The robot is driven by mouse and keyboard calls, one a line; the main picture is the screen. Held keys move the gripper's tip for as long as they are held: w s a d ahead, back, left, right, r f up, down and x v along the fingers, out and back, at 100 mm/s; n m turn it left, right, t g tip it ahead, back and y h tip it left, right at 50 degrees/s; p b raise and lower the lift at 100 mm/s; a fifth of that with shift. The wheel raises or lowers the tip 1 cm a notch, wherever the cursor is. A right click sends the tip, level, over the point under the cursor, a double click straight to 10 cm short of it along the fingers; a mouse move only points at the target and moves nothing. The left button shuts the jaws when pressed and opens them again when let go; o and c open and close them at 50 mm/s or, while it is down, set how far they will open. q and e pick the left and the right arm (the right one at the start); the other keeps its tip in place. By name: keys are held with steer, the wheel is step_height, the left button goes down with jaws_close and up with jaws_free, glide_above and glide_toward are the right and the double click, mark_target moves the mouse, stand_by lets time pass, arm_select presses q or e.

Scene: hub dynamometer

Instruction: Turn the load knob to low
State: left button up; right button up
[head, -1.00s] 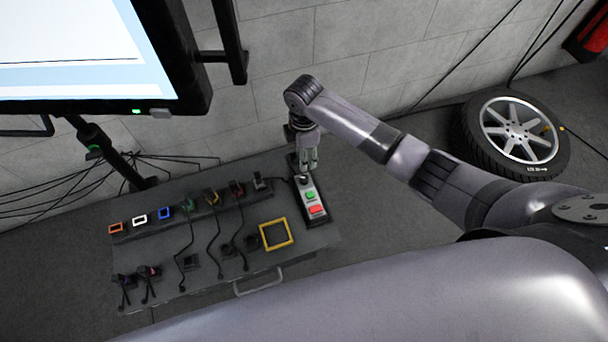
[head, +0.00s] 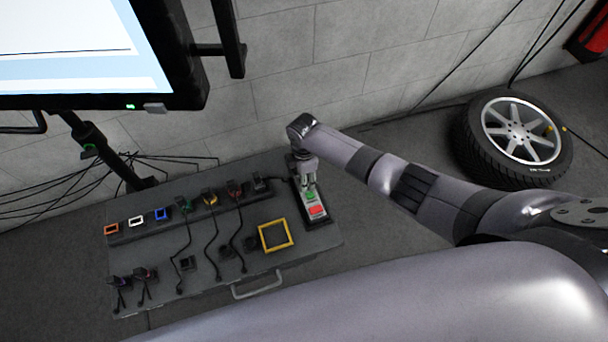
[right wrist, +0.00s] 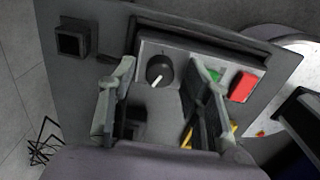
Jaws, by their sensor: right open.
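The load knob (right wrist: 160,69) is a round dark knob on the grey control box (right wrist: 205,65), seen in the right wrist view. A small pale mark shows on its lower edge; I cannot read any labels. My right gripper (right wrist: 162,75) is open, its two fingers on either side of the knob in that view; I cannot tell whether they touch it. In the head view the right gripper (head: 309,181) points down over the control box (head: 324,219) and hides the knob. My left gripper is not in view.
A green button (right wrist: 213,75) and a red button (right wrist: 242,87) sit beside the knob. The grey bench (head: 215,275) also carries a yellow frame (head: 290,235) and several cabled plugs. A screen (head: 90,45) hangs at upper left. A wheel (head: 515,135) lies at right.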

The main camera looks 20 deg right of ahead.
steer(key=shift+c, duration=0.5)
jaws_close()
steer(key=shift+m, duration=0.3)
steer(key=m+p, duration=0.2)
steer(key=m, duration=0.1)
steer(key=shift+r, duration=0.15)
steer(key=m+p, duration=0.1)
steer(key=m, duration=0.4)
steer(key=shift+p, duration=0.4)
